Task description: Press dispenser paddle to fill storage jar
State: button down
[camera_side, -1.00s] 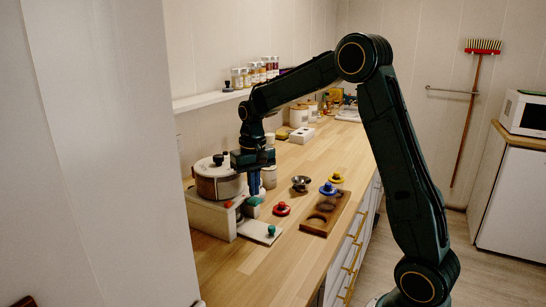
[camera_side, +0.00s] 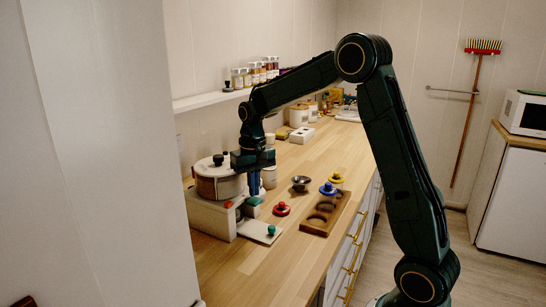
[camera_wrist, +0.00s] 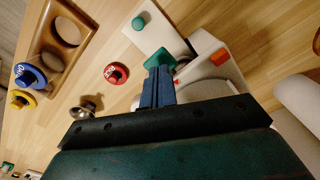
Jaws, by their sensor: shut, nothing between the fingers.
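The dispenser is a white block (camera_side: 208,218) with a round, lidded drum (camera_side: 216,186) on top. A green paddle (camera_side: 253,201) sticks out at its side, and it also shows in the wrist view (camera_wrist: 157,58). My gripper (camera_side: 254,193) is shut, empty and pointing down, its blue fingertips at the green paddle. In the wrist view the fingertips (camera_wrist: 160,70) overlap the paddle's near edge; whether they touch cannot be told. A pale cylinder (camera_side: 269,178) stands behind my gripper, partly hidden. I cannot tell which item is the storage jar.
A white plate with a green knob (camera_side: 271,230) lies in front. A red knobbed piece (camera_side: 282,209), a blue one (camera_side: 328,188) and a yellow one (camera_side: 337,178) are near a wooden tray with round hollows (camera_side: 313,227).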

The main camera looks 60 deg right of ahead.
jog(key=shift+f, duration=0.25)
jog(key=shift+f, duration=0.35)
jog(key=shift+f, duration=0.55)
dwell(0.4)
jog(key=shift+s+f, duration=0.15)
jog(key=shift+f, duration=0.1)
dwell(2.8)
jog(key=shift+r, duration=0.1)
dwell(0.3)
jog(key=shift+r, duration=1.95)
jog(key=shift+r, duration=0.1)
